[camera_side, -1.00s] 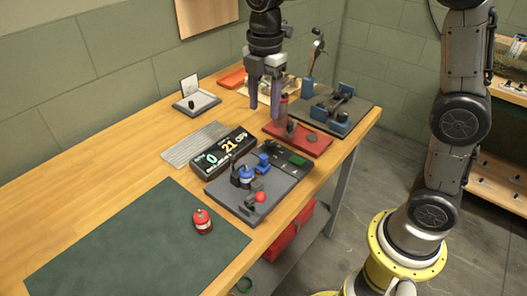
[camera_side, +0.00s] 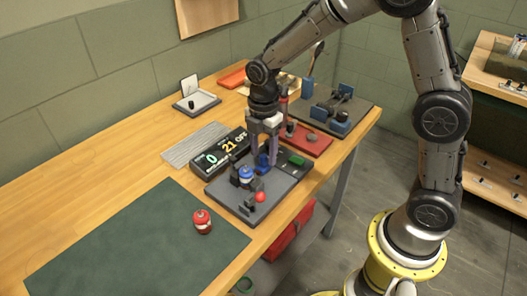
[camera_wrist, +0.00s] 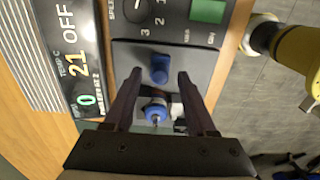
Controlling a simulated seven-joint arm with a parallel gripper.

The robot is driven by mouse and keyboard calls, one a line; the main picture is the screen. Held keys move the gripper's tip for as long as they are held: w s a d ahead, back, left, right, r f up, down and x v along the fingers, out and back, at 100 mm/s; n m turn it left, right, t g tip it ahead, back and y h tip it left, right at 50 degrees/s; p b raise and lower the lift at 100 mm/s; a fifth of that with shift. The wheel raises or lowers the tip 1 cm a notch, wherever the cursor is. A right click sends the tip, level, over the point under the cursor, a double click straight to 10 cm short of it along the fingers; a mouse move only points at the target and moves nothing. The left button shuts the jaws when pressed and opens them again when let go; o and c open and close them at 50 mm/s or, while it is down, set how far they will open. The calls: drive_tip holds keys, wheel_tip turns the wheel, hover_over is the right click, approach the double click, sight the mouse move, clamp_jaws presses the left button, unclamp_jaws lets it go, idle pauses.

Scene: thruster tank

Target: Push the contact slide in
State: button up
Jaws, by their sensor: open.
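A blue upright block (camera_wrist: 159,68), which looks like the contact slide's handle, stands on the grey test fixture (camera_wrist: 120,55). In the side view the blue block (camera_side: 262,161) is partly hidden by my fingers. My gripper (camera_side: 264,158) is open and points down over the fixture. In the wrist view my gripper's fingertips (camera_wrist: 159,75) appear on either side of the blue block, with gaps on both sides. I cannot tell their exact height against it. A blue-capped cylinder (camera_side: 245,174) sits in the fixture beside the block; it also shows in the wrist view (camera_wrist: 155,112).
A display box (camera_side: 220,153) reading 0 and 21 OFF stands left of the fixture. A red ball knob (camera_side: 260,197) is at the fixture's front. A red tray (camera_side: 310,140) lies behind.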

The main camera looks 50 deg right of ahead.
drive_tip(key=shift+f, duration=0.2)
clamp_jaws()
drive_tip(key=shift+r, duration=0.1)
idle(1.3)
